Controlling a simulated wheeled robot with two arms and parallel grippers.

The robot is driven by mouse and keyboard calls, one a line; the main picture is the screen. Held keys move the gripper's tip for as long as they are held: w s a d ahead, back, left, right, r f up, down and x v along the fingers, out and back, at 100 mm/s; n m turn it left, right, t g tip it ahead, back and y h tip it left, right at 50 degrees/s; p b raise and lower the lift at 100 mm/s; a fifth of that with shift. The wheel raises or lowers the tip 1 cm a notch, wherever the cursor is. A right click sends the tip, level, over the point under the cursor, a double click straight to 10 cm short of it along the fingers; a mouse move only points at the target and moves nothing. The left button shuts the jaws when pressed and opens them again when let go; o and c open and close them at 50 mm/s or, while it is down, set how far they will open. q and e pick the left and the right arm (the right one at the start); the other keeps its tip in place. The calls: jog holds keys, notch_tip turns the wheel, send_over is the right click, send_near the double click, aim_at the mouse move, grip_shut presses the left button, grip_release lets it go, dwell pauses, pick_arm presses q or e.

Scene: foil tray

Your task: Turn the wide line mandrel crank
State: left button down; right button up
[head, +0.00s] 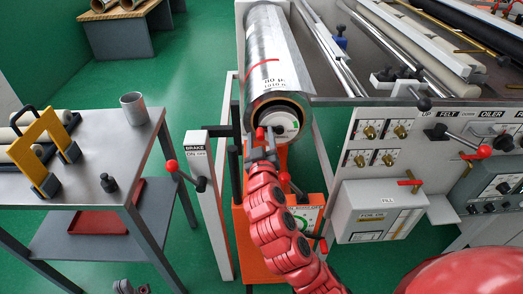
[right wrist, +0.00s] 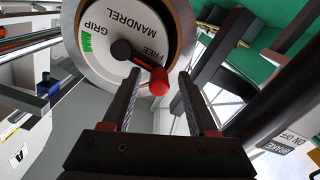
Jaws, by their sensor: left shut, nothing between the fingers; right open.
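The mandrel crank is a black arm with a red knob (right wrist: 158,82) on a white end disc (right wrist: 105,40) lettered MANDREL, GRIP and FREE, with a green mark by GRIP. The knob hangs to the lower right of its hub in the right wrist view. In the head view the red knob (head: 260,133) shows at the end of the foil roll (head: 266,50). My right gripper (right wrist: 160,76) is open, its two fingertips on either side of the knob in the picture; contact cannot be told. My left gripper (head: 130,287) shows only a small grey part at the bottom edge, shut and empty.
A brake post (head: 207,205) with a red-knobbed lever stands left of the orange stand (head: 255,235). A grey table (head: 105,145) with a cup (head: 134,107) is at left. A control panel (head: 395,135) with valves and a red-knobbed crank is at right. Green floor lies between.

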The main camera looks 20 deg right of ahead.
jog(key=shift+v, duration=1.15)
jog(key=v, duration=0.1)
jog(key=p+v, duration=0.1)
jog(key=v, duration=0.1)
jog(key=shift+s+a+r, duration=0.1)
jog(key=shift+s+r, duration=0.1)
jog(key=shift+s, duration=0.1)
jog(key=p, duration=0.9)
send_near(260, 138)
jog(key=v, duration=0.5)
jog(key=shift+v, duration=0.8)
jog(key=shift+f, duration=0.1)
